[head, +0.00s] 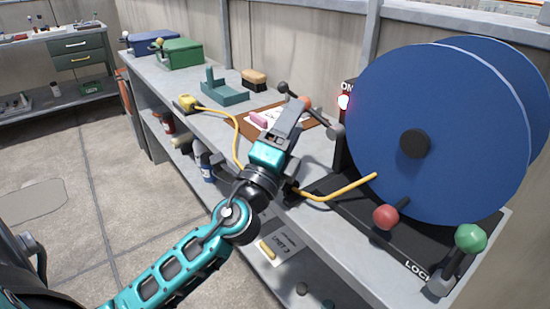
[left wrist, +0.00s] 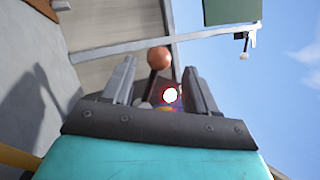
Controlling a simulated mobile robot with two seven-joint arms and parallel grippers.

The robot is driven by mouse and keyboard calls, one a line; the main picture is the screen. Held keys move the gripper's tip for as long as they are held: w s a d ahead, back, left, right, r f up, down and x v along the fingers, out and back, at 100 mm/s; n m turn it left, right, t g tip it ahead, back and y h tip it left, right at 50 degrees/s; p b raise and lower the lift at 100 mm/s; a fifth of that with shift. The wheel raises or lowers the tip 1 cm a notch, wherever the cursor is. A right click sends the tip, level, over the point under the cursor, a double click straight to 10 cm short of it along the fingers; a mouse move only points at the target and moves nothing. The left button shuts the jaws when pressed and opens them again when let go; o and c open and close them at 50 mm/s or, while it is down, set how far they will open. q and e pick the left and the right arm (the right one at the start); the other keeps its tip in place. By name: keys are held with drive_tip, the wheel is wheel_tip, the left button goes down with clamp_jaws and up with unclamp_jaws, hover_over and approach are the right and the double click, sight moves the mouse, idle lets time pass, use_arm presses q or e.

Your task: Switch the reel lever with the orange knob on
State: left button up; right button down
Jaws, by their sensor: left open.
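The orange knob (head: 305,102) shows in the head view just past my left gripper, partly hidden by it. In the left wrist view the orange knob (left wrist: 159,57) sits on a dark lever, in line with the gap between my fingers. My left gripper (head: 308,113) is open, with its fingers pointing at the knob; I cannot tell whether they touch it. A white lamp with a red glow (head: 344,101) is beside the knob, under an ON label. The big blue reel (head: 460,120) stands to the right. My right gripper is not seen.
A red knob (head: 386,217) and a green-knobbed lever (head: 470,239) by a LOCK label are in front of the reel. A yellow hose (head: 345,192) crosses the bench. A clipboard (head: 262,133), brush (head: 254,79), teal holder (head: 222,92) and green box (head: 183,54) lie farther left.

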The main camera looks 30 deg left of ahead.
use_arm(q)
drive_tip(key=b+v, duration=0.2)
drive_tip(key=v, duration=0.4)
drive_tip(key=shift+s+f+b, duration=0.15)
drive_tip(key=shift+f+b, duration=0.05)
drive_tip(key=shift+b, duration=0.1)
drive_tip(key=shift+s+f, duration=0.1)
drive_tip(key=shift+s, duration=0.6)
